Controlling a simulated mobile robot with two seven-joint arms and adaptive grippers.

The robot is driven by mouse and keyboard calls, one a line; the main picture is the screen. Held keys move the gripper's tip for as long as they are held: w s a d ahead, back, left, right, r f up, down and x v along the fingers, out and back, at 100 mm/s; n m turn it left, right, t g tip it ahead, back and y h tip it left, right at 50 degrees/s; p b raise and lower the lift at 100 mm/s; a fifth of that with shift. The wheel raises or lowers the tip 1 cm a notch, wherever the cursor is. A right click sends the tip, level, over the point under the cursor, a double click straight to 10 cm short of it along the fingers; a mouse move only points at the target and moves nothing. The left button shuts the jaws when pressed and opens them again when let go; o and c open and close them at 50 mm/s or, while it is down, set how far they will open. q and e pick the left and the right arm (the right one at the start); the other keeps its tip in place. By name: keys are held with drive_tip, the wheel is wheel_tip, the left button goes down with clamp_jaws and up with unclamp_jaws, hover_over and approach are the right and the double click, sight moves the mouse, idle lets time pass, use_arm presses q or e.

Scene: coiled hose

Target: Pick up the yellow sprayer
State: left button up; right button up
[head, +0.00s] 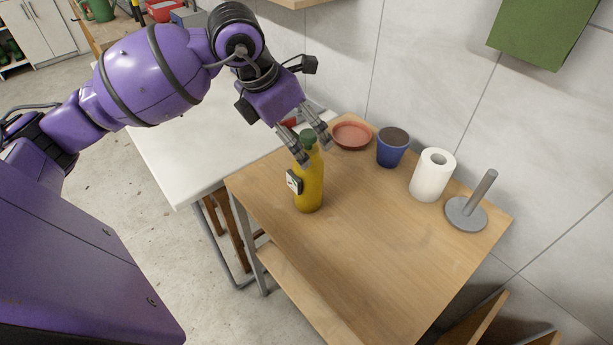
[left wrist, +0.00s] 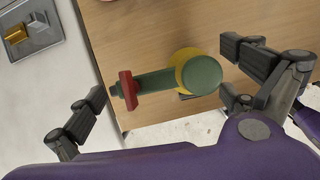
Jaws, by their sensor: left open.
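The yellow sprayer (head: 309,186) stands upright on the wooden table, near its left edge, with a green head and a label on its side. My left gripper (head: 312,152) is open, with its fingertips close around the sprayer's green head in the head view. In the left wrist view, the sprayer's green head (left wrist: 165,80) with its red nozzle tip lies between the spread fingers of my left gripper (left wrist: 168,75). A little of the yellow body shows beneath it. I cannot tell whether the fingers touch it. My right gripper is in neither view.
The wooden table (head: 400,260) also holds a terracotta saucer (head: 351,135), a blue pot (head: 392,147), a white paper roll (head: 432,175) and a grey holder (head: 468,211) along its wall side. A white table (head: 185,165) adjoins at the left. The table's front is clear.

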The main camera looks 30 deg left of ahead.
use_arm(q)
drive_tip(key=shift+s+f, duration=0.15)
drive_tip(key=shift+f, duration=0.05)
drive_tip(key=c, duration=1.9)
